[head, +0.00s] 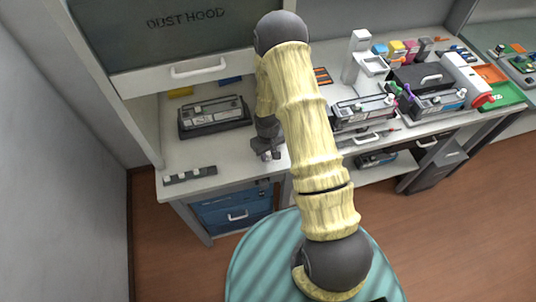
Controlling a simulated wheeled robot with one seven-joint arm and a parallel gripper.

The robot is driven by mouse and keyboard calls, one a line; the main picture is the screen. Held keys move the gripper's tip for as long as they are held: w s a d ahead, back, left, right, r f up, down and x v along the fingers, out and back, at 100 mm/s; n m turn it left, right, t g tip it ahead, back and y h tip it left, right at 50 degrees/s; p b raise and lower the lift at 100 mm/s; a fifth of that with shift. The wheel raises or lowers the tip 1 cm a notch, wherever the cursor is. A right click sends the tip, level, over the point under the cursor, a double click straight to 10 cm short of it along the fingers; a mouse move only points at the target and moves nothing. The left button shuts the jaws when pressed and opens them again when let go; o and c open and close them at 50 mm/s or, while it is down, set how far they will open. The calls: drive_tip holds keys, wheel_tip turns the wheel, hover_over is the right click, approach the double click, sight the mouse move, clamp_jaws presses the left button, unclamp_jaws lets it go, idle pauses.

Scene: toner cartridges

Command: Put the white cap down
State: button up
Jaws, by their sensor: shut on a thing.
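My gripper (267,153) is dark grey and points down over the front of the bench (225,175), just right of the black toner cartridge (214,116). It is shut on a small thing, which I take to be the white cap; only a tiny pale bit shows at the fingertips. The arm and gripper hide most of it. I cannot tell whether it touches the bench top.
A dark strip with pale blocks (190,175) lies at the bench's front left. The dust hood (152,38) hangs above. More cartridges (362,112), coloured bottles (396,48) and a green tray (504,94) crowd the right. Bare bench lies between strip and gripper.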

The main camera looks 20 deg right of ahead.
sight(268, 153)
drive_tip(key=o, duration=0.9)
drive_tip(key=shift+f, duration=0.1)
drive_tip(key=shift+o, duration=0.2)
wheel_tip(268, 153, up, 12)
drive_tip(key=b, duration=0.3)
drive_tip(key=shift+r, duration=0.2)
